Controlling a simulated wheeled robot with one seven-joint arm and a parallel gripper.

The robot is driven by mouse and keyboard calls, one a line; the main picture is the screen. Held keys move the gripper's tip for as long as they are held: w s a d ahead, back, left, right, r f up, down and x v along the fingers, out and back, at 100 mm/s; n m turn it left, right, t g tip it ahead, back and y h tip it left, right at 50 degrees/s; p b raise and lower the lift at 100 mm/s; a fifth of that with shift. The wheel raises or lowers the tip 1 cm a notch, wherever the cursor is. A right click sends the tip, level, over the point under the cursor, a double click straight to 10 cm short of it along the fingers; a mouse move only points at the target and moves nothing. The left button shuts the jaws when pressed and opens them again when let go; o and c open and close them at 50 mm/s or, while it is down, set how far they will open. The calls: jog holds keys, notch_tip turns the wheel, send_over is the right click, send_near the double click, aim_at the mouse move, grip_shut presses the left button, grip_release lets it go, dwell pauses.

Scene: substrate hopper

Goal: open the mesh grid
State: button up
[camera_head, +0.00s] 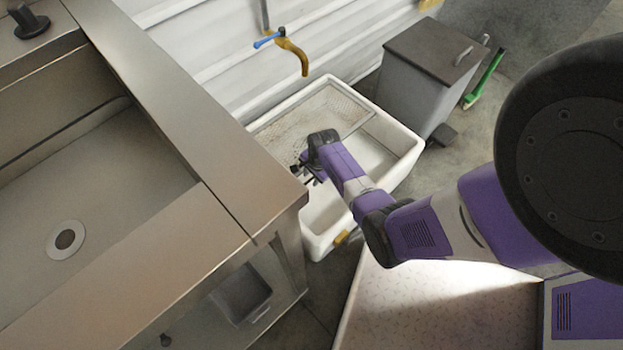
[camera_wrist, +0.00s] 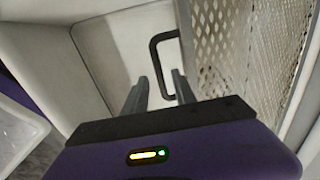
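The mesh grid (camera_head: 312,112) is a metal lattice in the white basin below the tap, covering its back-left part. In the wrist view the mesh grid (camera_wrist: 262,35) stands at the right, seen steeply from the side. A black U-shaped handle (camera_wrist: 154,62) shows at its left edge. My gripper (camera_head: 304,172) reaches into the basin at its left side. In the wrist view my gripper (camera_wrist: 160,78) is open, with its fingertips apart and the handle's bar beyond and between them. I see no contact with the handle; the head view hides it behind the wrist.
The white basin (camera_head: 408,160) has a raised rim around my arm. A steel sink counter (camera_head: 255,190) stands close at the left. A yellow tap (camera_head: 298,58) with a blue lever hangs above the basin. A grey lidded bin (camera_head: 415,90) stands at its right.

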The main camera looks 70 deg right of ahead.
jog(key=shift+f, duration=0.15)
jog(key=shift+c, duration=0.2)
grip_shut()
dwell(1.2)
